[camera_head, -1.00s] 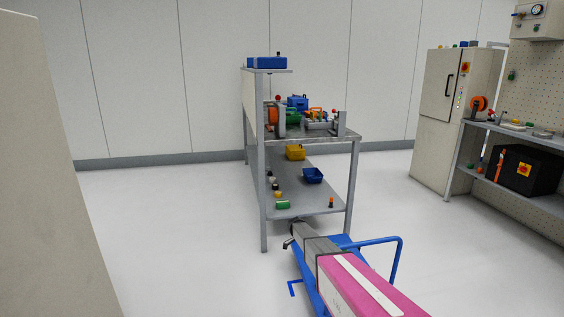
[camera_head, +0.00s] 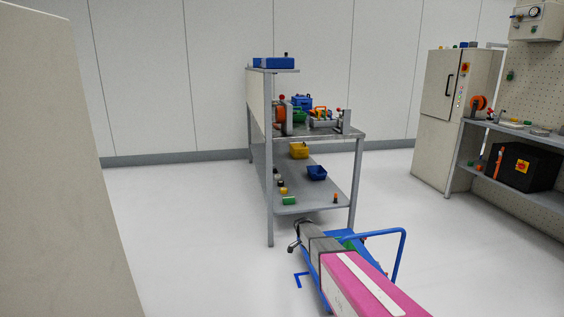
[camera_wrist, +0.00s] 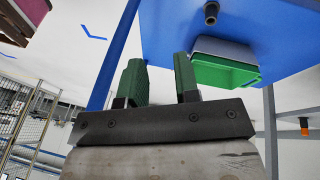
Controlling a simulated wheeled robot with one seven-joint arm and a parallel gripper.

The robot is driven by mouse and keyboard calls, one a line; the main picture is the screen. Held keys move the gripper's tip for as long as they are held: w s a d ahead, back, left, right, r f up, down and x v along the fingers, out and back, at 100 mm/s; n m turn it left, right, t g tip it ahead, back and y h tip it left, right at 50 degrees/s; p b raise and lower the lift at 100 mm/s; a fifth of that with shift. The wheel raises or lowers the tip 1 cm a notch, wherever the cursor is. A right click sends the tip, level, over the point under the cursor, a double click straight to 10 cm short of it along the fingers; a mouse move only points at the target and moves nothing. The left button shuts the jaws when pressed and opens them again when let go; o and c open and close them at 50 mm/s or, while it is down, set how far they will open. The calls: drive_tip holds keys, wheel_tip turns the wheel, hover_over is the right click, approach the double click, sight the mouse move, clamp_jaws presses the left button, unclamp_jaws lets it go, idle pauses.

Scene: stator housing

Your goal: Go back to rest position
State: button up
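My gripper (camera_wrist: 158,78) shows at close range in the wrist view. Its two green fingers stand well apart on a dark bar, with nothing between them. Beyond them is a blue flat surface (camera_wrist: 175,25) bearing a green tray-like part (camera_wrist: 222,72) with a grey part against it. I cannot tell whether any finger touches the blue surface; a gap seems to lie between. In the head view I cannot make out my gripper's fingers. A long pink body with a grey end lies across the lower middle there, over a blue cart with a handle (camera_head: 378,234).
A grey shelf rack (camera_head: 269,200) stands just beyond the cart, holding blue, yellow and green bins and several parts. A beige cabinet (camera_head: 435,130) and a workbench (camera_head: 510,130) stand at right. A pale panel (camera_head: 50,170) fills the near left. White floor (camera_head: 190,230) is clear between.

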drive_tip(key=s+d+r+n+y, duration=0.1)
drive_tip(key=s+r+n, duration=0.3)
drive_tip(key=s, duration=0.6)
drive_tip(key=s+d+r+n+y, duration=0.1)
drive_tip(key=s+r+n, duration=0.3)
drive_tip(key=s, duration=0.6)
drive_tip(key=s+d+r+n+t+y, duration=0.1)
drive_tip(key=s+r+n, duration=0.3)
drive_tip(key=s+r, duration=0.4)
drive_tip(key=s+y, duration=0.1)
drive_tip(key=s, duration=0.2)
drive_tip(key=shift+d+n, duration=0.2)
drive_tip(key=shift+n, duration=0.1)
drive_tip(key=shift+d+r, duration=0.1)
